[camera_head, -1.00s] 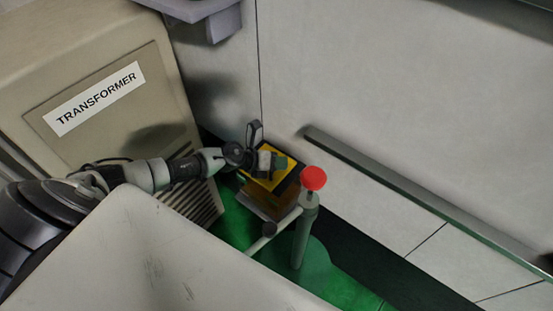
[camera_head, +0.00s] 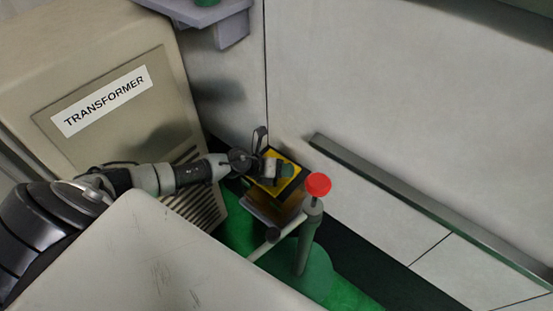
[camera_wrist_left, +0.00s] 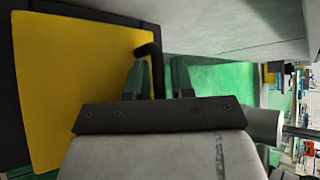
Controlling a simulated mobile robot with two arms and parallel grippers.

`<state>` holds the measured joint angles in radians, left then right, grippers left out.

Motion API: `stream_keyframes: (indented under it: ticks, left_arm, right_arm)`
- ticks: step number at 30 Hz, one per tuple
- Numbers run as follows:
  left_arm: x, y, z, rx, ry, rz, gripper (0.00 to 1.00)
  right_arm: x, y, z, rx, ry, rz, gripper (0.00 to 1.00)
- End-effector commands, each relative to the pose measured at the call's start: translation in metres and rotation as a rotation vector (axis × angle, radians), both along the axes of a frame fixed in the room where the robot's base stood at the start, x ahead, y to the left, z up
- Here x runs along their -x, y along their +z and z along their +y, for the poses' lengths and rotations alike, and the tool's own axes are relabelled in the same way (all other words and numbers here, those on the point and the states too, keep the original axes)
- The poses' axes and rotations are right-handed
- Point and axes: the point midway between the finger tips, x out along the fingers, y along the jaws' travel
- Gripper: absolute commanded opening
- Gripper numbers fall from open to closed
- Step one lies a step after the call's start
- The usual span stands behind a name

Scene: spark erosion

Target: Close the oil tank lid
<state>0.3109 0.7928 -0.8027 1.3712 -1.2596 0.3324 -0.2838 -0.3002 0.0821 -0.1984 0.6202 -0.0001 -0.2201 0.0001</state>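The oil tank lid (camera_head: 291,167) is a yellow panel with a black border over a brownish tank (camera_head: 268,209), right of the transformer. Its exact angle is hard to tell. In the left wrist view the yellow panel (camera_wrist_left: 75,85) fills the left side, with a bent black handle (camera_wrist_left: 154,62) at its right edge. My left gripper (camera_head: 283,172) is at the lid, covering part of it. In the wrist view its fingers (camera_wrist_left: 158,80) are apart, with the handle between them; contact is not clear. My right gripper is not in view.
A green post with a red knob (camera_head: 318,184) and a side pipe (camera_head: 272,236) stands close to the tank's front right. The beige transformer (camera_head: 100,60) is at left. A pale wall with a rail (camera_head: 400,200) lies behind. A large pale panel (camera_head: 160,260) fills the foreground.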

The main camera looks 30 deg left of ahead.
Motion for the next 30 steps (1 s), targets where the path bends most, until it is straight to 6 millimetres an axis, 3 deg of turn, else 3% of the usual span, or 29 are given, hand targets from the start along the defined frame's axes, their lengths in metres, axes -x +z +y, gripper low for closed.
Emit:
stream_keyframes:
  ticks: [15,21,30]
  left_arm:
    - [0.059,0.044,0.052,-0.005,-0.001,0.002,0.23]
    - [0.068,0.055,0.060,-0.004,-0.002,-0.002,0.23]
    - [0.069,0.058,0.061,-0.003,-0.002,-0.002,0.23]
  right_arm:
    - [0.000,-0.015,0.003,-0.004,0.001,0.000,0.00]
    - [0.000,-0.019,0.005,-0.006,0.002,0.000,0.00]
    - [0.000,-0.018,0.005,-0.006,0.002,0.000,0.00]
